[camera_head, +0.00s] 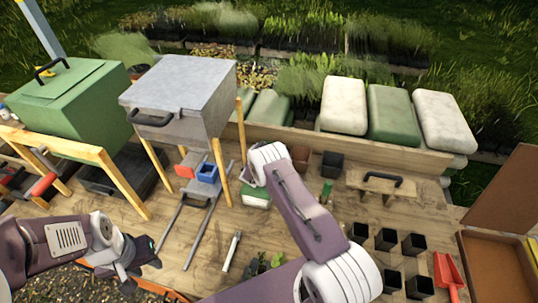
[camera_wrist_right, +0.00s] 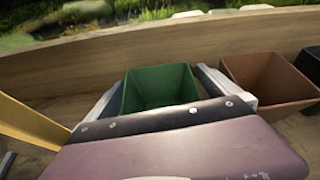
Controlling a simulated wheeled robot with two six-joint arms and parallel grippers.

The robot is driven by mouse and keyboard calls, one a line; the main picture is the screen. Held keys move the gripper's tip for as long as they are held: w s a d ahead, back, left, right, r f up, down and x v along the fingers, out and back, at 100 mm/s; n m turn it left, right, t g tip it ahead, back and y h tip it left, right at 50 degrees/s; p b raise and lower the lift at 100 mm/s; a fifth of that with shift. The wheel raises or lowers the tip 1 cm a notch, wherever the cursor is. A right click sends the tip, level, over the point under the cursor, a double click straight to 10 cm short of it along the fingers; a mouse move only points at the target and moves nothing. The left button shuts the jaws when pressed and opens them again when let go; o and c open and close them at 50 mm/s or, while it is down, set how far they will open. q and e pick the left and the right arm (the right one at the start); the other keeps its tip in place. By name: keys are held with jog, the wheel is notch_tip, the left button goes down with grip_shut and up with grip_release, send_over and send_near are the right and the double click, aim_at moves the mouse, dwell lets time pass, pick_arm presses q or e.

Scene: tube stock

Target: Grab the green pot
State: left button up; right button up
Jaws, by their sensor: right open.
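The green pot (camera_wrist_right: 160,88) is a square, open-topped pot in the right wrist view. It stands near a wooden board, and its lower front is hidden by my gripper body. My right gripper (camera_wrist_right: 158,78) is open, with one finger on each side of the pot. The right finger is close to the pot's side; I cannot tell whether either finger touches it.
A brown pot (camera_wrist_right: 270,80) stands just right of the green pot, with a black pot (camera_head: 332,164) beyond. A wooden float (camera_head: 383,185), several small black pots (camera_head: 386,239) and a red scoop (camera_head: 447,272) lie right. A grey box (camera_head: 180,90) stands on a wooden frame left.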

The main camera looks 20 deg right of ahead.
jog(key=shift+x, duration=0.9)
jog(key=shift+s+r, duration=0.1)
jog(key=shift+a, duration=0.1)
jog(key=shift+c, duration=1.2)
jog(key=c, duration=1)
jog(key=shift+c, duration=0.2)
jog(key=s+r+b, duration=0.3)
jog(key=s+r, duration=0.8)
jog(key=shift+s+a, duration=0.2)
jog(key=shift+s, duration=0.15)
